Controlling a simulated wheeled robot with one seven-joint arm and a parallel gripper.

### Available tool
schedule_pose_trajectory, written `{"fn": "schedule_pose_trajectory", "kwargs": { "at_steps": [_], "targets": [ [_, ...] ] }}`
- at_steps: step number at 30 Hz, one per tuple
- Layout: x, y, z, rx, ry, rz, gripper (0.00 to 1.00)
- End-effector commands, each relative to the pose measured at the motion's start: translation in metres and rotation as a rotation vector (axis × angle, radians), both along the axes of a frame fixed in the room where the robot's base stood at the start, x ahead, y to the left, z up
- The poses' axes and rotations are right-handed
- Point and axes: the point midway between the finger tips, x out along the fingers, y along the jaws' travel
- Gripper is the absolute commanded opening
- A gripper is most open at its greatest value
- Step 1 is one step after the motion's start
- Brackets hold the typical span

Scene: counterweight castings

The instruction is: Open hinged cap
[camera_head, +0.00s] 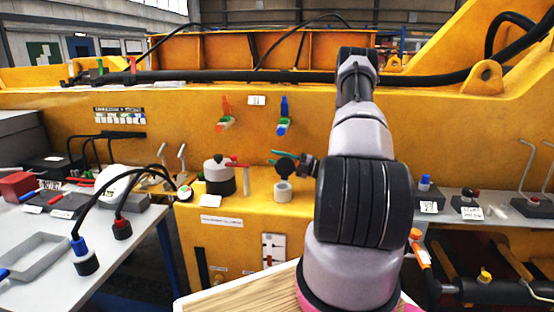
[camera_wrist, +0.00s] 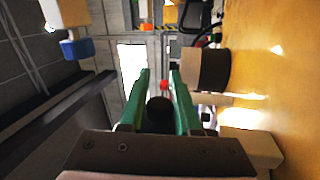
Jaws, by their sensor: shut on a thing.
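The hinged cap (camera_head: 286,167) is a small black round piece above a pale grey cup-shaped body (camera_head: 283,193) on the yellow ledge. It looks raised, with a dark opening showing in the top of the body below it; the hinge itself is too small to make out. My gripper (camera_head: 279,157) comes in from the right, its green fingertips passing the cap and pointing left. In the wrist view the green fingers (camera_wrist: 160,98) stand on either side of a dark round piece (camera_wrist: 160,113), which appears to be the cap. My gripper is shut on it.
Left of the cap stands a black-and-white pot (camera_head: 219,178) with a red lever (camera_head: 237,164). Red and blue handled valves (camera_head: 283,117) sit on the yellow wall behind. A grey bench (camera_head: 40,240) with cables is at left, and a shelf of small fixtures (camera_head: 470,212) at right.

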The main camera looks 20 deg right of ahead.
Motion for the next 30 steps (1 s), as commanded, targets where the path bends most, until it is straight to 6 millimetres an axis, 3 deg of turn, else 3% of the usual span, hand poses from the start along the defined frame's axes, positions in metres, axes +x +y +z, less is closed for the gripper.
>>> {"fn": "schedule_pose_trajectory", "kwargs": {
  "at_steps": [19, 20, 21, 22, 30],
  "targets": [
    [0.0018, -0.003, -0.003, 0.027, 0.044, -0.002, 0.0],
    [0.0019, -0.0029, -0.0029, 0.027, 0.044, -0.002, 0.39],
    [0.0018, -0.0029, -0.0029, 0.027, 0.044, -0.001, 0.54],
    [0.0019, -0.0028, -0.0029, 0.027, 0.044, -0.001, 0.62],
    [0.0022, -0.0021, -0.0023, 0.028, 0.043, 0.0, 0.62]
  ]
}}
